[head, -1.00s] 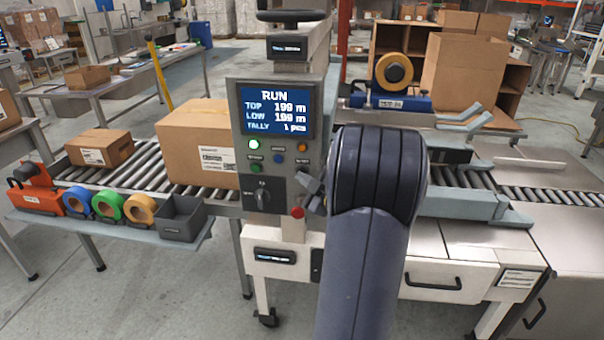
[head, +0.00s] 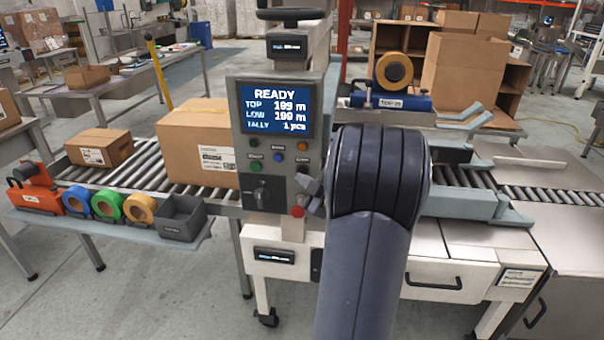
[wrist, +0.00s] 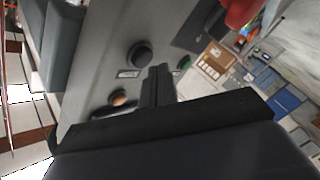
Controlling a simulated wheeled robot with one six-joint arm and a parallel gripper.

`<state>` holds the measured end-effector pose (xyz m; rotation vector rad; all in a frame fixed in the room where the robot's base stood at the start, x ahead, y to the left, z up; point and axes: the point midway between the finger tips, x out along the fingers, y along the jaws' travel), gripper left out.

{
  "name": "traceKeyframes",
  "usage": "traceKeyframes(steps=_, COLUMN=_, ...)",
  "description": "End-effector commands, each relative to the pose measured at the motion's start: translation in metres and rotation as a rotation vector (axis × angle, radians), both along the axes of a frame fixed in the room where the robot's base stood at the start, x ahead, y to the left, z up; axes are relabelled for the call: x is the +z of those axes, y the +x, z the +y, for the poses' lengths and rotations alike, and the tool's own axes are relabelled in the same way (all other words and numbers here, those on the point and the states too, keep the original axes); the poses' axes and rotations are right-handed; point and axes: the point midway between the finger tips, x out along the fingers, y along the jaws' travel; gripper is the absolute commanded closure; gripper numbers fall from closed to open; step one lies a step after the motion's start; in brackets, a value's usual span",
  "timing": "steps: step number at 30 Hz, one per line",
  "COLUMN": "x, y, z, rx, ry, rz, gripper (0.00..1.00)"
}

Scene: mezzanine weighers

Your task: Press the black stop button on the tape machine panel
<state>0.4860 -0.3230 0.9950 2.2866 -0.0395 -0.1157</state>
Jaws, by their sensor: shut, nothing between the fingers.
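The tape machine panel (head: 240,150) stands in the middle of the head view, its screen (head: 277,107) reading READY, TOP 199 m, LOW 199 m, TALLY 1 pcs. In the wrist view the round black button (wrist: 139,55) sits on the grey panel above a small label, with an orange button (wrist: 118,97) below it. My gripper (wrist: 160,72) is shut and empty, its tips just right of the black button. I cannot tell whether they touch the panel. In the head view my gripper (head: 312,188) is at the panel's lower right, partly hidden by my arm.
A red knob (head: 297,211) sits under the panel, close to my gripper. A black rotary switch (head: 262,193) is at the panel's lower left. A large carton (head: 195,160) stands on the rollers left of the panel. A blue tape head (head: 390,102) is behind my arm.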

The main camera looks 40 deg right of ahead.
Motion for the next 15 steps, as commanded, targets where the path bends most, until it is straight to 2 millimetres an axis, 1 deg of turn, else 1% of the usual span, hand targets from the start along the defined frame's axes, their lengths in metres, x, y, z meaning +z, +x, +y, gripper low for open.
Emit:
traceKeyframes(steps=11, x=-0.0003, y=-0.0024, z=0.0027, rx=0.000, ry=0.001, rz=0.000, gripper=1.00)
traceKeyframes(steps=15, x=-0.0005, y=-0.0088, z=0.0101, rx=0.000, ry=0.000, rz=0.000, gripper=1.00)
